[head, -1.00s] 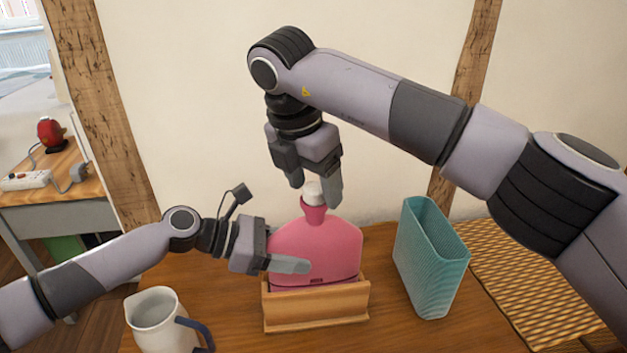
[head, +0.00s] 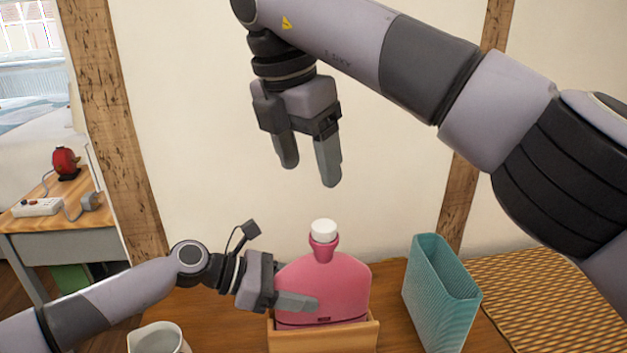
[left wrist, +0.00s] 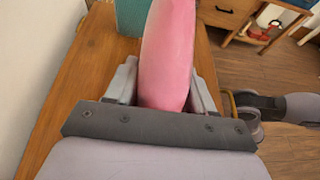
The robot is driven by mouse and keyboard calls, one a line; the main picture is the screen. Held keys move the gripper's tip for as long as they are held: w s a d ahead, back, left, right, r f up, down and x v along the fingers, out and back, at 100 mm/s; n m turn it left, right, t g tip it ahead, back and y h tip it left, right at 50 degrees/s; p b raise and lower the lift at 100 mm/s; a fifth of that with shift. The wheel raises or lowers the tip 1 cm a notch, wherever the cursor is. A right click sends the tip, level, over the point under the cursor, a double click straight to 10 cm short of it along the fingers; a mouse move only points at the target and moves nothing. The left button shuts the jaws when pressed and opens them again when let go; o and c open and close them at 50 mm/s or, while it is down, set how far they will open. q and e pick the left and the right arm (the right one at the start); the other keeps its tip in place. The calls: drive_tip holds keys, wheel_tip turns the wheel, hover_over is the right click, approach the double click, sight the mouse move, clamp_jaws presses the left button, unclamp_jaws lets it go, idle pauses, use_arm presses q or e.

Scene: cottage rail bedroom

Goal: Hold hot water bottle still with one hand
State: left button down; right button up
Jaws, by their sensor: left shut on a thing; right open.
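The pink hot water bottle (head: 335,285) stands upright in a low wooden holder (head: 340,338), with its white cap (head: 323,231) on the neck. My left gripper (head: 297,302) is shut on the bottle's left side. In the left wrist view the bottle (left wrist: 167,55) sits between the two fingers of that gripper (left wrist: 165,88). My right gripper (head: 307,172) is open and empty, above the cap and apart from it.
A teal ribbed container (head: 440,290) stands right of the holder, beside a woven mat (head: 540,295). A white jug (head: 158,339) is at the lower left. A wall (head: 400,190) closes off the back. A side table (head: 50,215) stands at far left.

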use_arm(q)
drive_tip(key=shift+f, duration=0.1)
use_arm(e)
drive_tip(key=shift+s+r, duration=0.1)
drive_tip(key=shift+r, duration=0.2)
use_arm(q)
drive_tip(key=shift+c, duration=1.6)
unclamp_jaws()
drive_tip(key=p+v, duration=0.2)
drive_tip(key=v, duration=0.5)
use_arm(e)
wheel_tip(320, 180, up, 2)
use_arm(q)
drive_tip(key=shift+a, duration=0.15)
use_arm(e)
drive_tip(key=shift+a, duration=0.1)
